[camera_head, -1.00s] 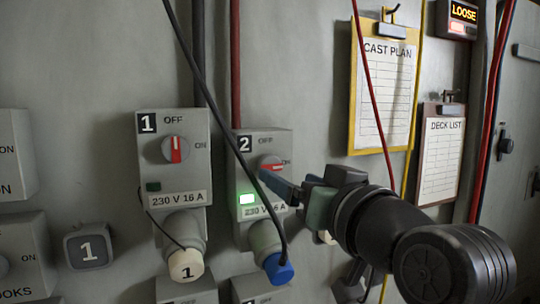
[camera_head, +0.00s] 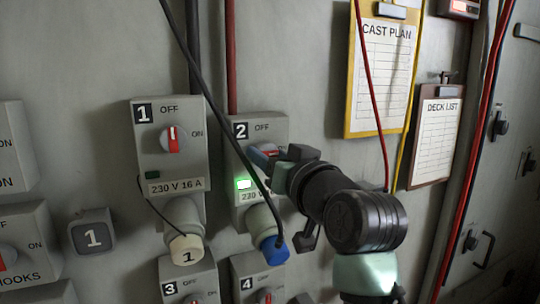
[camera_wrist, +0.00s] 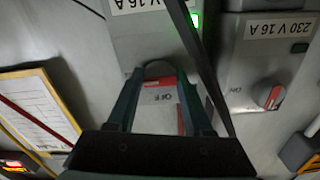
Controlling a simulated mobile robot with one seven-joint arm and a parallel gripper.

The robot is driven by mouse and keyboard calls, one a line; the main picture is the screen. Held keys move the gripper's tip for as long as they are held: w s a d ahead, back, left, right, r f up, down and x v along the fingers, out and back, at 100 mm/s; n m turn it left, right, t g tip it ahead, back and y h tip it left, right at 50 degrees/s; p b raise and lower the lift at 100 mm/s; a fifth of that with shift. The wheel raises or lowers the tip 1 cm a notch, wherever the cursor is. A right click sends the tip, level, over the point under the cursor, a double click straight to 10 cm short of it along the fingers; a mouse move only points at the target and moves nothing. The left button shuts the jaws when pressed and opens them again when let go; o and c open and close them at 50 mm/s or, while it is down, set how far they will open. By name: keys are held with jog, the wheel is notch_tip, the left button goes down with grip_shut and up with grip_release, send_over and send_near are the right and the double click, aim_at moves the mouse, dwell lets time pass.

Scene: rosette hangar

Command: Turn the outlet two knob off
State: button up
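The outlet two box (camera_head: 240,135) is on the wall, marked 2, with its green lamp (camera_head: 243,184) lit. Its knob (camera_wrist: 158,70) is grey with a red pointer lying sideways in the wrist view, which is upside down. In the head view the knob is mostly hidden by my gripper (camera_head: 264,157). In the wrist view my gripper (camera_wrist: 160,78) has its fingers apart, one on each side of the knob. I see small gaps beside the knob and cannot tell if either finger touches it. The OFF label shows between the fingers.
Outlet one (camera_head: 168,112) is close on the left, its red pointer upright and its lamp dark. A black cable (camera_head: 215,110) hangs across outlet two to the blue plug (camera_head: 274,250). The cast plan board (camera_head: 384,70) and deck list (camera_head: 436,135) hang on the right.

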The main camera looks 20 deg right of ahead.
grip_shut()
jog(key=shift+b, duration=0.3)
jog(key=n+b, duration=0.9)
jog(key=n, duration=0.4)
jog(key=shift+f+n, duration=0.1)
jog(key=shift+n, duration=0.2)
jog(key=shift+n+b, duration=1)
jog(key=shift+n, duration=1.1)
